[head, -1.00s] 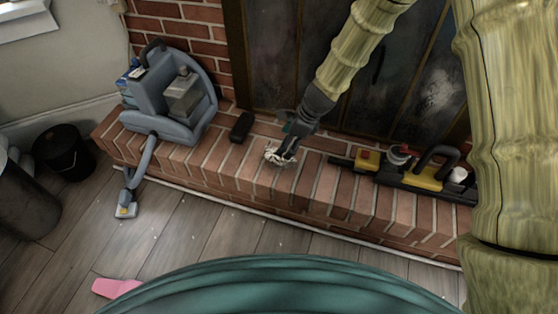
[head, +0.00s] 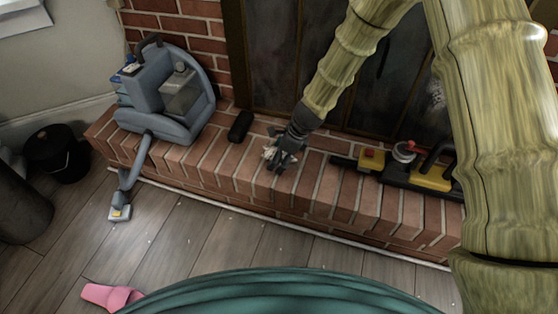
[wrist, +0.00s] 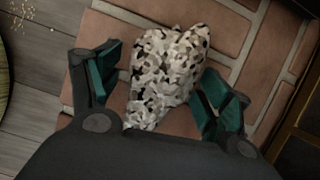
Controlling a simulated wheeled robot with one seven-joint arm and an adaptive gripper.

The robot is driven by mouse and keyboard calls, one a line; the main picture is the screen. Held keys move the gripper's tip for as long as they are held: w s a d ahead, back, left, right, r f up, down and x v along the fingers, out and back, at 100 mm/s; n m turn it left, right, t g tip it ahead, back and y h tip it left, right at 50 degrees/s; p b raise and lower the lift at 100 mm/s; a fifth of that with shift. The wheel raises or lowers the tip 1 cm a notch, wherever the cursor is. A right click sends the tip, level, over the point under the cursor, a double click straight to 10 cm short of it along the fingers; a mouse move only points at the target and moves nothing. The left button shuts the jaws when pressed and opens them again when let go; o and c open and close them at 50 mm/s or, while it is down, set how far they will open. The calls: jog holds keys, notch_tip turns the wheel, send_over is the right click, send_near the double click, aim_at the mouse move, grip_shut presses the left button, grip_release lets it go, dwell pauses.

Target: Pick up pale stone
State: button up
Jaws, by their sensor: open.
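The pale stone (wrist: 165,75) is a speckled white, grey and black lump on the brick hearth. In the wrist view it lies between the two teal-padded fingers of my gripper (wrist: 160,88), which stand apart on either side of it. A small gap shows on the left; the right finger is close to the stone, and I cannot tell if it touches. In the head view my gripper (head: 281,158) reaches down to the hearth and mostly covers the stone (head: 268,153), whose pale edge shows at its left.
The brick hearth (head: 225,163) runs along the dark fireplace doors (head: 290,60). A small black object (head: 240,125) lies just left of my gripper. A grey-blue machine (head: 165,95) with a hose stands further left. A yellow-and-black tool (head: 425,175) lies to the right.

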jog(key=c, duration=1.5)
jog(key=shift+r, duration=0.15)
